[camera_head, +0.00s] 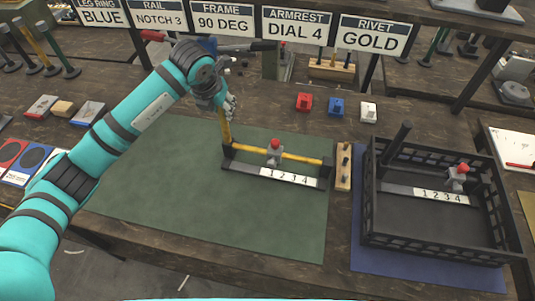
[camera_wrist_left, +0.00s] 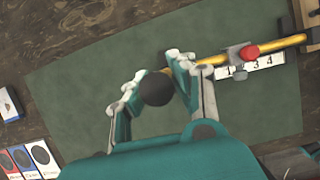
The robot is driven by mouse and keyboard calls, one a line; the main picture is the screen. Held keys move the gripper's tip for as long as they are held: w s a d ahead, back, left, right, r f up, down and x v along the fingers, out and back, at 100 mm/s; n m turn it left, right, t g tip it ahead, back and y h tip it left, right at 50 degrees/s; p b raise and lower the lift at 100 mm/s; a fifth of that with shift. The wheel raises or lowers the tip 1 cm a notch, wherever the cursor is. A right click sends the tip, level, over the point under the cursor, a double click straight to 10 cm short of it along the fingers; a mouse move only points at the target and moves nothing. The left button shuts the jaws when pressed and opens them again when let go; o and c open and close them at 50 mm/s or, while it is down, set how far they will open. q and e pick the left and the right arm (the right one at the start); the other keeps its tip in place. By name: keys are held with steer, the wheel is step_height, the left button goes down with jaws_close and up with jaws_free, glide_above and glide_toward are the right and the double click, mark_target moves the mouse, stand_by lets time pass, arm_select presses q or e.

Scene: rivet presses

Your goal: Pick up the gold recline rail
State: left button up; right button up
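The gold rail (camera_head: 302,158) lies level across a low black-ended frame on the green mat, and its far part also shows in the wrist view (camera_wrist_left: 291,42). A grey clamp with a red knob (camera_head: 275,144) sits on it, above a plate numbered 1 to 4 (camera_head: 290,177). A gold post (camera_head: 225,127) stands upright at its left end. My left gripper (camera_head: 229,104) is at the post's top. In the wrist view its fingers (camera_wrist_left: 155,65) stand apart with a dark round cap (camera_wrist_left: 157,88) between them. Contact with the post is unclear. My right gripper is out of view.
A black crate (camera_head: 440,248) on a blue mat at the right holds a dark rail with a red-knobbed clamp. A wooden block (camera_head: 343,166) stands beside the gold rail. Red (camera_head: 304,102), blue (camera_head: 336,107) and white (camera_head: 368,112) blocks lie behind. The front green mat (camera_head: 200,205) is clear.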

arm_select(q)
jaws_close()
steer(key=shift+r, duration=0.2)
